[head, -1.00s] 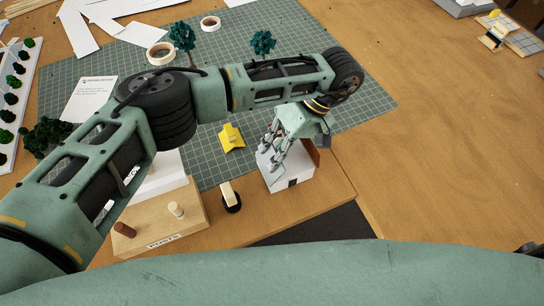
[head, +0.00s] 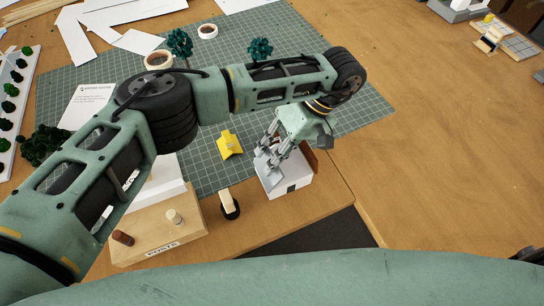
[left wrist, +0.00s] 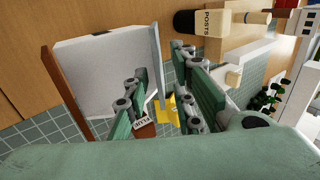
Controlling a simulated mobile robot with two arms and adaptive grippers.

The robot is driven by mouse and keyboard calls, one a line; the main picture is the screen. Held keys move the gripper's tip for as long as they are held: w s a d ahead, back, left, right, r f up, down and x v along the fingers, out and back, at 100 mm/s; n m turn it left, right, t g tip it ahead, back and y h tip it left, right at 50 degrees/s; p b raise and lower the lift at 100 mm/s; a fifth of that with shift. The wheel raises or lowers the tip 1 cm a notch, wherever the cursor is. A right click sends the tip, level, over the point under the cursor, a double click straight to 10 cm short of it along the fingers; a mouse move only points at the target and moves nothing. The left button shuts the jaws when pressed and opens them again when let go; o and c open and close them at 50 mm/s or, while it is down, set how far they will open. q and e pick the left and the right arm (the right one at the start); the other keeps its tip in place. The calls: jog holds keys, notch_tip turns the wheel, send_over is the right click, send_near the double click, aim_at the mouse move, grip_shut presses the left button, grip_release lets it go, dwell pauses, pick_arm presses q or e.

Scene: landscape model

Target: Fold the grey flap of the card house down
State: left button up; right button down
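The card house (head: 292,187) is a small white open-topped box near the table's front edge. A brown panel (head: 309,158) stands at its far right side; it also shows in the left wrist view (left wrist: 66,75). My left gripper (head: 270,156) is over the house's left rear side, fingers pointing down. In the left wrist view, my left gripper (left wrist: 165,95) is open. A thin grey upright panel (left wrist: 157,65), apparently the grey flap, stands between its finger pairs at the white house's edge. I cannot tell whether the fingers touch it. My right gripper is not in view.
A yellow piece (head: 230,145) lies on the green cutting mat (head: 345,110) left of the house. A wooden posts block (head: 160,238) and a black-based item (head: 229,206) stand further left. Model trees (head: 260,48) and tape rolls are behind.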

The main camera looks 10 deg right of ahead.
pick_arm(q)
jog(key=v, duration=0.6)
